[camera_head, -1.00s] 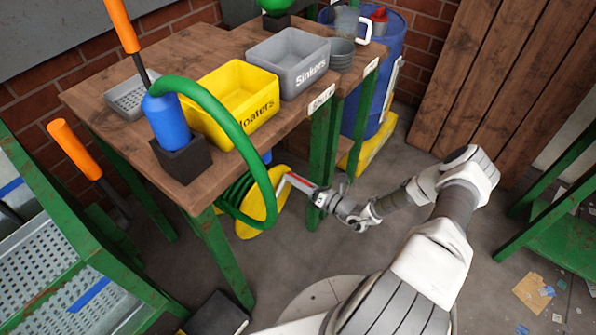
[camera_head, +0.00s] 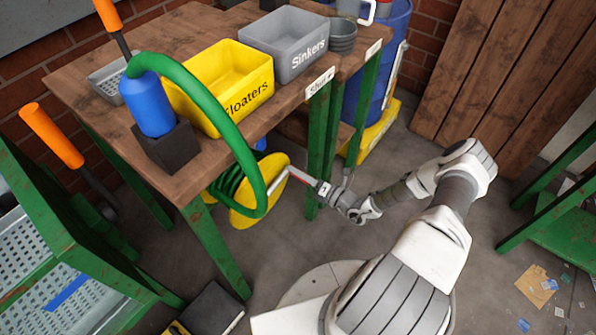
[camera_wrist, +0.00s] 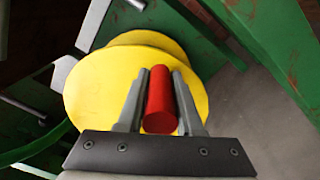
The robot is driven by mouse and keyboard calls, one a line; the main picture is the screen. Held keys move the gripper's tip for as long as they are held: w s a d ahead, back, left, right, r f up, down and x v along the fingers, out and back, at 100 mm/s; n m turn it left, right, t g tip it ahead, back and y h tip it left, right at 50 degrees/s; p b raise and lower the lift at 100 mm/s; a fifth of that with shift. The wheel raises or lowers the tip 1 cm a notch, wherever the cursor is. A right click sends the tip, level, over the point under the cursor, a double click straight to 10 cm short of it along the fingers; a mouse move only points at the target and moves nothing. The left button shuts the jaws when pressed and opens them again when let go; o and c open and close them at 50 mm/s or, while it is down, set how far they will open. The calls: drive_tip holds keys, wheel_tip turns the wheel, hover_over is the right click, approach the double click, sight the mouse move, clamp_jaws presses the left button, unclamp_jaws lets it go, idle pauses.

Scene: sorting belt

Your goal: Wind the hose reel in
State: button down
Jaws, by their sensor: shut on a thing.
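The hose reel has a yellow disc (camera_head: 243,217) and hangs below the table's front edge. Green hose (camera_head: 222,187) is coiled on it, and a thick length arches up to the blue nozzle (camera_head: 150,107) in a dark block on the table. A metal crank (camera_head: 282,176) stands out from the disc. My gripper (camera_head: 318,186) is at the crank's outer end. In the wrist view my gripper (camera_wrist: 160,74) is shut on the red handle (camera_wrist: 160,103), one finger on each side, with the yellow disc (camera_wrist: 92,90) behind. The handle's inner end is not clearly visible.
The wooden table (camera_head: 85,75) bears a yellow Floaters bin (camera_head: 240,105) and a grey Sinkers bin (camera_head: 300,55). Its green leg (camera_head: 215,245) stands near the reel. A green rack (camera_head: 60,240) is at left, a blue barrel (camera_head: 395,50) behind.

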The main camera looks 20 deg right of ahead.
idle(0.3)
drive_tip(key=c, duration=0.6)
unclamp_jaws()
drive_tip(key=p+v, duration=0.3)
drive_tip(key=v, duration=1.4)
drive_tip(key=shift+s+d, duration=0.15)
